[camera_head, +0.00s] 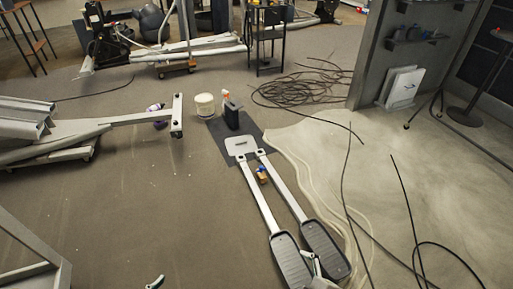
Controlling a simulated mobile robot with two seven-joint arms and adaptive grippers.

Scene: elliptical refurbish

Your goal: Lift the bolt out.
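I cannot make out a bolt at this size. The elliptical's two long light rails (262,200) run from a white plate (241,146) to two dark foot pedals (291,262) near the bottom edge. What looks like my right gripper (315,265) is over the pedals at the bottom. What looks like my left gripper (157,281) only just enters at the bottom edge, apart from the machine. Finger opening is too small to tell on both.
A white tub (205,105) stands near the block. Coiled dark cable (300,90) and loose cables (410,210) lie to the right. A metal frame (110,122) is at left. Floor at left centre is clear.

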